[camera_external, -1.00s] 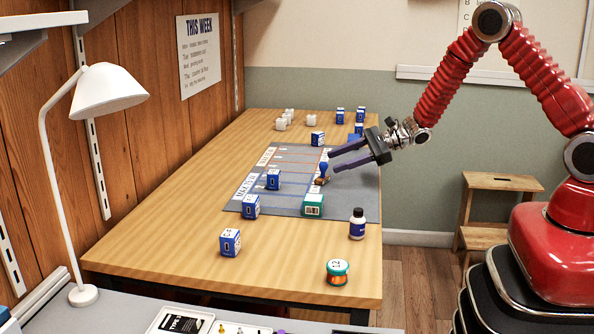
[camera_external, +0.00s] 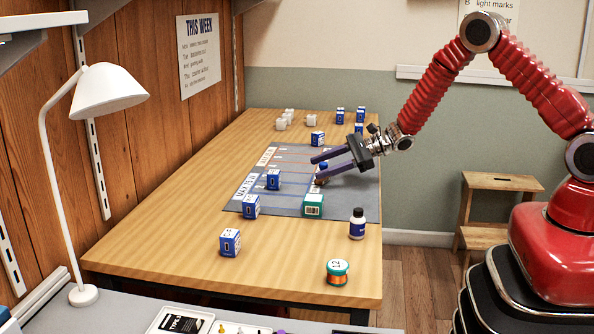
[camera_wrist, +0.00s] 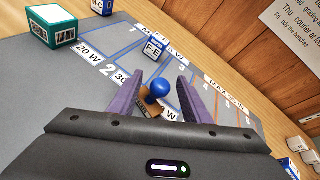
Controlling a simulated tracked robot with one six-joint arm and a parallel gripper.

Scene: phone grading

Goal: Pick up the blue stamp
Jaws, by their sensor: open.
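The blue stamp (camera_wrist: 159,88) has a round blue knob on a brown base and stands on the grey mat. In the wrist view it sits between the two purple fingers of my gripper (camera_wrist: 160,90), with a gap on either side. In the outside view the stamp (camera_external: 323,166) shows only in part, as the fingers of my gripper (camera_external: 316,169) reach around it from the right. My gripper is open and holds nothing. I cannot tell whether a finger touches the stamp's base.
The grey mat (camera_external: 285,159) has printed lines and labels. A blue box (camera_external: 273,180) and a green box (camera_external: 313,205) lie on it. A dark bottle (camera_external: 357,224) and an orange-green spool (camera_external: 337,272) stand toward the front. The table's front left is mostly clear.

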